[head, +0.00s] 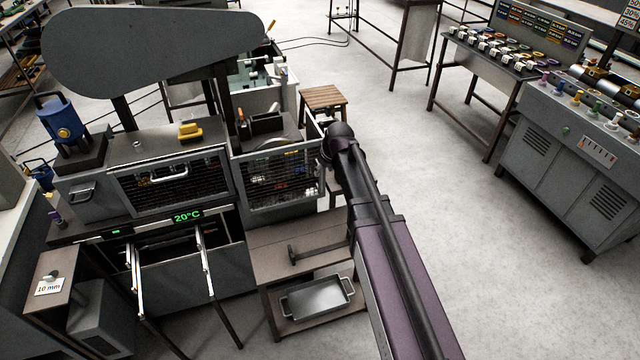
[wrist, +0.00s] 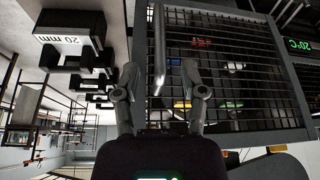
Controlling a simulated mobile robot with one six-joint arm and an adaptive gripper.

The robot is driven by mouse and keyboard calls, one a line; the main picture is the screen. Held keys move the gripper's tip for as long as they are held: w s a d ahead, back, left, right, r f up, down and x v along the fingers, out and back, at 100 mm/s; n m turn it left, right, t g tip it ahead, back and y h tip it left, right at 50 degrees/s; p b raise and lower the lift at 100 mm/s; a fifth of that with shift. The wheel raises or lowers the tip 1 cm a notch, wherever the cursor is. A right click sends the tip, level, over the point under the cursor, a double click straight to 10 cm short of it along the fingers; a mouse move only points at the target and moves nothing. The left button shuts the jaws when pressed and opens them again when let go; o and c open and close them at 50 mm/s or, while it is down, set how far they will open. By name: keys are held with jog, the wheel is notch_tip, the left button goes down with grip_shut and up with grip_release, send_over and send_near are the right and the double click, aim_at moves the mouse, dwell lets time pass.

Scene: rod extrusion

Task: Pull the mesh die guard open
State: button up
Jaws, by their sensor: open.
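The mesh die guard (head: 281,181) is a grey-framed wire panel across the front of the machine's right-hand section in the head view. It fills much of the wrist view's right half (wrist: 240,117), with coloured parts showing behind the wires. A pale metal handle bar (wrist: 159,45) stands along the guard's edge in the wrist view. My gripper (wrist: 160,75) is open, with one finger on each side of the bar's line. I cannot tell whether the fingers touch the bar. In the head view my arm hides the gripper.
A second mesh panel with a handle (head: 170,174) is left of the guard. A low bench (head: 270,245) with a metal tray (head: 316,297) stands below. A wooden stool (head: 323,98) is behind the guard. A grey cabinet (head: 575,150) stands right; the floor between is clear.

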aim_at(321, 176)
jog(key=shift+b+x, duration=2.6)
jog(key=shift+x, duration=0.6)
grip_shut()
